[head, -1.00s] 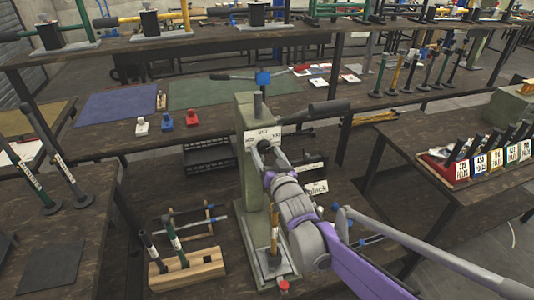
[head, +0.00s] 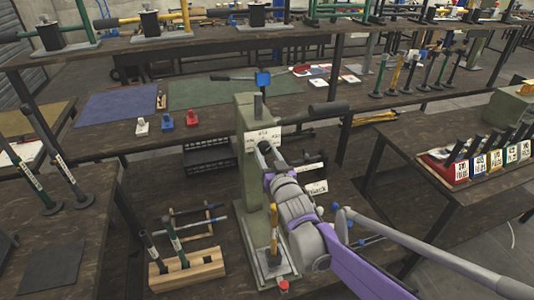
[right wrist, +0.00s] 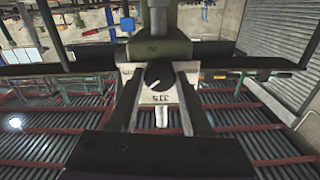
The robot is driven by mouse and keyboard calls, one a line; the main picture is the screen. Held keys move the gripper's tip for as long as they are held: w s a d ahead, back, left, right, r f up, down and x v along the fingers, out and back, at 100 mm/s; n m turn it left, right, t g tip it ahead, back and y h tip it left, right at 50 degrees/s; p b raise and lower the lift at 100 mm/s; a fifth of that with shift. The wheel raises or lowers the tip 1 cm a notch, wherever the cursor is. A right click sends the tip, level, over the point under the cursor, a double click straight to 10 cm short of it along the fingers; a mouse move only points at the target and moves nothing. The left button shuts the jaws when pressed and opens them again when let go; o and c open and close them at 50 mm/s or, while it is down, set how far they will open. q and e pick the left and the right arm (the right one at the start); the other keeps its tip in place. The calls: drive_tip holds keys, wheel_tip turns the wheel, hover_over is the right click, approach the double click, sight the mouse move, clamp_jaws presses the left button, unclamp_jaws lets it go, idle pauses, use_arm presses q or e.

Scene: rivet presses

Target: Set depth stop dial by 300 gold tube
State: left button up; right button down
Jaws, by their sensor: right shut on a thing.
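The green-grey press (head: 250,190) stands on the bench in the middle of the head view. Its depth stop dial is a dark round knob (right wrist: 158,75) on a white scale plate (head: 258,141). My right gripper (head: 268,152) is at the press front, shut on the dial. In the right wrist view, the fingers of my right gripper (right wrist: 158,95) lie on both sides of the knob. The scale figures are too small to read surely. A thin gold tube (head: 274,242) stands upright at the press base. My left gripper is not in view.
A wooden block (head: 187,270) with dark-handled tools stands left of the press. A rack of numbered tags (head: 478,162) stands on the right table. Red, blue and white pieces (head: 167,122) lie on the bench behind. A black press handle (head: 328,108) juts out to the right.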

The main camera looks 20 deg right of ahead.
drive_tip(key=n+p, duration=0.1)
drive_tip(key=n, duration=0.4)
drive_tip(key=n+p, duration=0.1)
drive_tip(key=n, duration=0.4)
drive_tip(key=shift+r+n, duration=0.1)
drive_tip(key=shift+n, duration=0.3)
drive_tip(key=n+p, duration=0.1)
drive_tip(key=n, duration=0.4)
drive_tip(key=shift+d+p, duration=0.1)
drive_tip(key=shift+p, duration=0.25)
drive_tip(key=n+p, duration=0.1)
drive_tip(key=n, duration=0.5)
drive_tip(key=shift+n, duration=0.3)
drive_tip(key=shift+c, duration=1.6)
unclamp_jaws()
drive_tip(key=shift+s, duration=0.1)
